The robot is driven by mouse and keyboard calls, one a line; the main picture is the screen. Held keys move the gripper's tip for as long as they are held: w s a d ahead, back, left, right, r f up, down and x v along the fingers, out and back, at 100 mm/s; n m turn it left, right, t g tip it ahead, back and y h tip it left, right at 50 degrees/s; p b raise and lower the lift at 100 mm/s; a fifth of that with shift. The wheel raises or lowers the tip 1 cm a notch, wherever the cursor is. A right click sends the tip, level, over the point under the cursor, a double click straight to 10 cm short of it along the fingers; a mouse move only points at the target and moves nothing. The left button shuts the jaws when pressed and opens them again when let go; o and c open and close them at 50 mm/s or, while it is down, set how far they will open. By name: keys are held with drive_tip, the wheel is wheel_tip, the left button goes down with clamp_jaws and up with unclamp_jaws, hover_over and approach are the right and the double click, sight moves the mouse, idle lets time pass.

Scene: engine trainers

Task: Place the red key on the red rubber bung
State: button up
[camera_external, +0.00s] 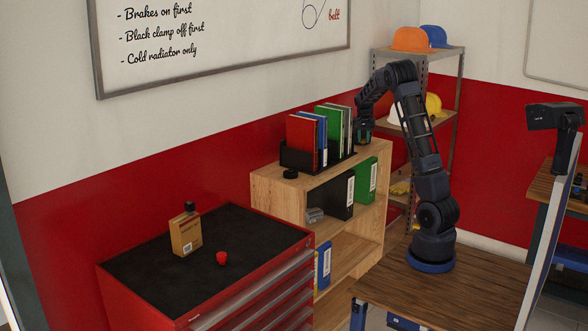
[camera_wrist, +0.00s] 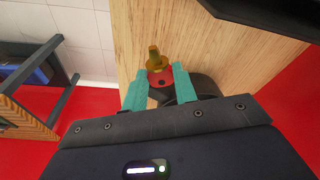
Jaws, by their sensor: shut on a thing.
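The red key (camera_wrist: 161,78), with a red head and a brass-coloured part (camera_wrist: 154,57), is between the teal fingertips of my gripper (camera_wrist: 160,77) in the wrist view. My gripper is shut on it. In the external view my gripper (camera_external: 364,136) is at the right end of the wooden shelf unit's top, beside the file holder; the key cannot be made out there. A small round red object (camera_external: 222,258), which looks like the red rubber bung, sits on the black top of the red tool chest, far left of my gripper. Nothing lies on it.
The tool chest's top (camera_external: 160,265) also bears a tan box (camera_external: 186,234) with a dark piece above it. The wooden shelf unit (camera_external: 265,185) carries a black holder with upright files (camera_external: 303,140) and a black disc (camera_external: 290,173). The chest top has free room around the red object.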

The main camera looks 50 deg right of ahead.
sight(363, 140)
drive_tip(key=shift+a+x, duration=0.15)
drive_tip(key=shift+x, duration=0.5)
drive_tip(key=shift+a+x, duration=0.1)
drive_tip(key=shift+x, duration=0.55)
drive_tip(key=shift+s+f, duration=0.1)
drive_tip(key=shift+f, duration=0.15)
drive_tip(key=o, duration=1)
drive_tip(key=shift+o, duration=0.2)
drive_tip(key=v, duration=1.1)
drive_tip(key=shift+r, duration=0.7)
drive_tip(key=shift+c, duration=0.5)
